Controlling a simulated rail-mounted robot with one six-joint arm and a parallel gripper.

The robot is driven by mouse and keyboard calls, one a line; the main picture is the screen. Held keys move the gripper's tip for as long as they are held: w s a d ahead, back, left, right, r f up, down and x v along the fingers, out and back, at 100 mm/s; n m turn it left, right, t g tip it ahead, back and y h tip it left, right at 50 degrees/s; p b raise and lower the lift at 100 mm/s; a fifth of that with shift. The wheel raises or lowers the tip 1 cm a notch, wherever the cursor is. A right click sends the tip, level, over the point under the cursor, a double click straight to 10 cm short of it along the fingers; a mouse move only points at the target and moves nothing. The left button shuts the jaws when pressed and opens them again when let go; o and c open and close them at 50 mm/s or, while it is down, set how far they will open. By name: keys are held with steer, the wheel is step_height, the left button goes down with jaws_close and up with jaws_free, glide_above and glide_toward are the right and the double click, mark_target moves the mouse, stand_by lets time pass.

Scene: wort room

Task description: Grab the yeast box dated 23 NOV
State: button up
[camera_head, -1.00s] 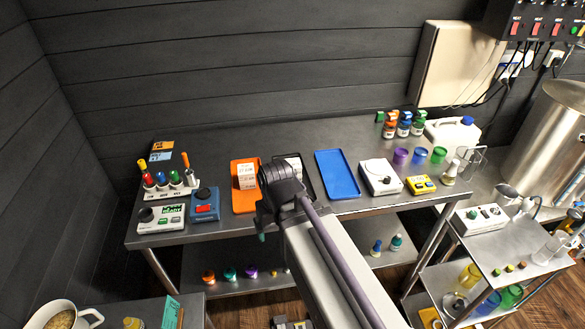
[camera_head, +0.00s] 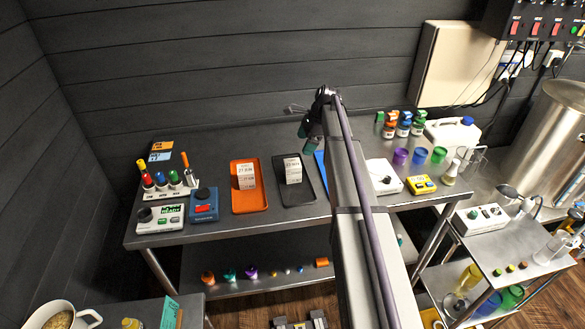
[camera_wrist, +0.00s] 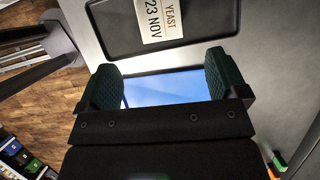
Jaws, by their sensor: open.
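The yeast box marked 23 NOV is a white box (camera_head: 293,170) standing on the black tray (camera_head: 301,196) in the head view. In the wrist view its label (camera_wrist: 160,20) shows at the top, reading YEAST 23 NOV, with the box cut off by the frame edge. Another white box (camera_head: 246,176) stands on the orange tray (camera_head: 250,203); its small date is hard to read. My gripper (camera_wrist: 162,80) is open and empty. It is above the bench near the blue tray (camera_wrist: 165,92), apart from the 23 NOV box.
Left of the trays are a blue device (camera_head: 204,206) and a rack of coloured tools (camera_head: 168,182). To the right stand a white scale (camera_head: 382,177), a yellow device (camera_head: 420,184) and coloured cups (camera_head: 400,156). The wall is close behind the bench.

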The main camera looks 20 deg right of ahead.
mark_target(293, 163)
steer(key=b+x, duration=0.5)
steer(key=x, duration=0.1)
steer(key=shift+d, duration=0.1)
steer(key=shift+f+b, duration=0.1)
steer(key=shift+b, duration=0.2)
steer(key=b+x, duration=0.4)
steer(key=x, duration=0.1)
steer(key=shift+w+a+b, duration=0.15)
steer(key=shift+a+b, duration=0.15)
steer(key=shift+b, duration=0.05)
steer(key=shift+r, duration=0.25)
steer(key=c, duration=1)
steer(key=shift+p, duration=0.3)
